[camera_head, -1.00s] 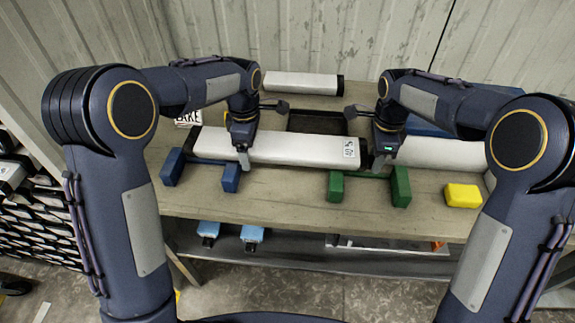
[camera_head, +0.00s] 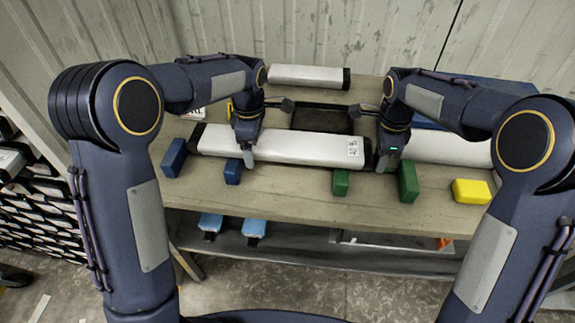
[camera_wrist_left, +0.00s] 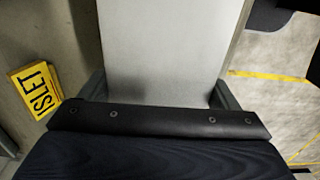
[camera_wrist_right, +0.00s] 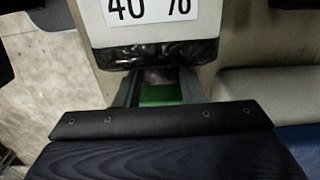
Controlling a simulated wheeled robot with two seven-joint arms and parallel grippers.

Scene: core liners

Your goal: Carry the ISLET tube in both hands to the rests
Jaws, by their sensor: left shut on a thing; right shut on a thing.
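The ISLET tube (camera_head: 290,147), long and white with black end caps and a printed label near its right end, lies crosswise above the table. My left gripper (camera_head: 248,163) is shut on it left of its middle; the left wrist view shows its pale body (camera_wrist_left: 165,50) between the fingers. The blue rest (camera_head: 232,172) and green rest (camera_head: 408,182) show as upright blocks by the tube. Their crossbars are not visible, so contact with the tube is unclear.
A yellow ISLET sign (camera_wrist_left: 35,90) lies beside the tube. Behind are a dark tray (camera_head: 320,118) and another white tube (camera_head: 308,77). A third white tube (camera_head: 445,148) and a yellow block (camera_head: 471,191) are at right.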

